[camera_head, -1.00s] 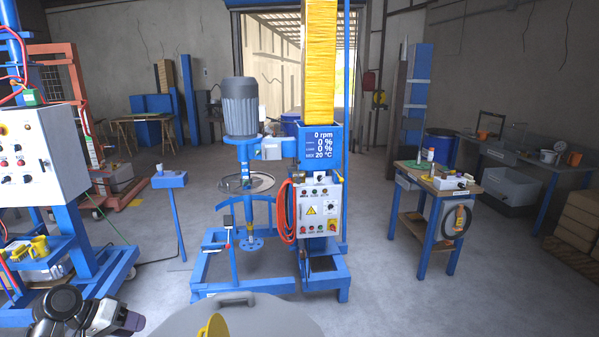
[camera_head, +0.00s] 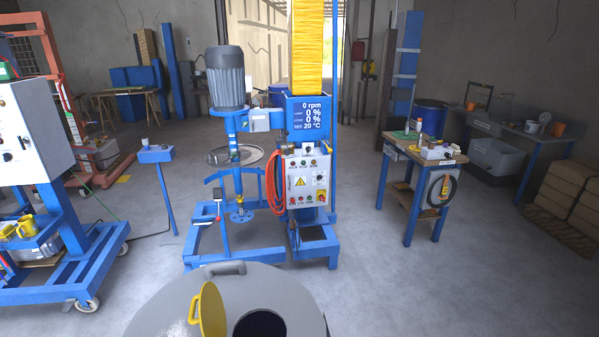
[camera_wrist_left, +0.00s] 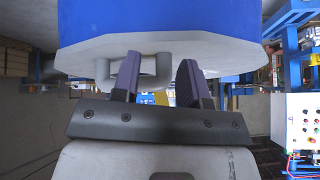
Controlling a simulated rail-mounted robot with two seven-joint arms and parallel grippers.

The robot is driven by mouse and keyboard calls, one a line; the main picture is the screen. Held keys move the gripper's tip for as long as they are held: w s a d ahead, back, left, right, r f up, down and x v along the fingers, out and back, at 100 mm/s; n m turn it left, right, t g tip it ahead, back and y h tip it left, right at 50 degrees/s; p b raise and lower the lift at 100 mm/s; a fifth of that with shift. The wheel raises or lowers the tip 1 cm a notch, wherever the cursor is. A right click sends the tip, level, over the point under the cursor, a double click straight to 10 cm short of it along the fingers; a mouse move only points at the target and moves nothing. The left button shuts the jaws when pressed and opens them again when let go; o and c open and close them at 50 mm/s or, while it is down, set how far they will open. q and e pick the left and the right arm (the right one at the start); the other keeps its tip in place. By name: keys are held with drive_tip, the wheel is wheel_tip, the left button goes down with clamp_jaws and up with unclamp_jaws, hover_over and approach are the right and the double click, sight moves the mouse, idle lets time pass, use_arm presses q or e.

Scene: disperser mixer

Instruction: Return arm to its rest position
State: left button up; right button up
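My left gripper (camera_wrist_left: 158,72) shows in the left wrist view, with its two dark fingers apart. Behind the fingers is a blue body with a pale grey rim (camera_wrist_left: 225,58). A grey bent handle (camera_wrist_left: 152,68) on it shows in the gap between the fingers; I cannot tell whether they touch it. Nothing is visibly gripped. Neither of my arms shows in the head view now, and my right gripper is in no view.
A round grey lid (camera_head: 170,313) with a yellow piece (camera_head: 210,312) and a dark hole is at the bottom. The blue mixer (camera_head: 228,85) stands beyond it. A workbench (camera_head: 417,150) is at right, a blue wheeled frame (camera_head: 95,262) at left.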

use_arm(q)
drive_tip(key=s+d+f+g+p, duration=0.1)
drive_tip(key=s+f+g, duration=0.15)
drive_tip(key=s, duration=0.35)
drive_tip(key=s+f+g+p, duration=0.1)
drive_tip(key=s+f, duration=0.3)
drive_tip(key=s, duration=0.2)
wheel_tip(320, 180, up, 27)
drive_tip(key=p, duration=2.6)
drive_tip(key=shift+w+r, duration=0.15)
drive_tip(key=shift+w, duration=0.2)
